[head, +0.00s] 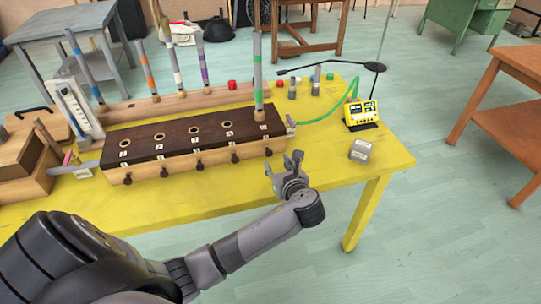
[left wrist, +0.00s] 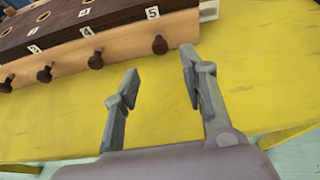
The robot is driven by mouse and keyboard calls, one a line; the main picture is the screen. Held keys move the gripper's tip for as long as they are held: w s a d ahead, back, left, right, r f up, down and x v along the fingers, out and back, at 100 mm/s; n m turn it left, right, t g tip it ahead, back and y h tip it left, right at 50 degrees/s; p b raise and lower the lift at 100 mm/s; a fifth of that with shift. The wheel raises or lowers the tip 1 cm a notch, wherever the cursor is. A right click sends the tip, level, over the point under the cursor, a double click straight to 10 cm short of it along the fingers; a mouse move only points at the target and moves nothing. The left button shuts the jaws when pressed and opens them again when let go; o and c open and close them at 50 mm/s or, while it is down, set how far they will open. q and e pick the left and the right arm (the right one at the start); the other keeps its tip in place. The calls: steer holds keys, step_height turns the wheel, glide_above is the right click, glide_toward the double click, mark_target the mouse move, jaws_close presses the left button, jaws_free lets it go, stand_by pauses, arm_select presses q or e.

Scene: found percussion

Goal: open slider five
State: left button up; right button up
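The wooden box (head: 150,168) has a dark top with numbered holes and a row of dark slider knobs along its front. Slider five's knob (head: 268,152) is at the right end; in the left wrist view the knob (left wrist: 160,45) sits below the label 5 (left wrist: 152,13). A grey tube with green bands (head: 257,75) stands upright at the fifth hole. My left gripper (head: 283,165) is open and empty, in front of the box near knob five. In the left wrist view its fingers (left wrist: 160,66) are apart, with the knob just beyond them. My right gripper is not in view.
The yellow table (head: 370,170) holds a yellow meter (head: 362,115), a grey block (head: 360,151) and a thin stand (head: 374,67). Behind the box, several banded tubes stand in a wooden rack (head: 140,109).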

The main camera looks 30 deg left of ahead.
mark_target(270, 154)
arm_select(q)
steer(key=x, duration=0.8)
steer(key=shift+w+a+f, duration=0.1)
steer(key=shift+w+a, duration=0.2)
steer(key=shift+c, duration=0.5)
jaws_close()
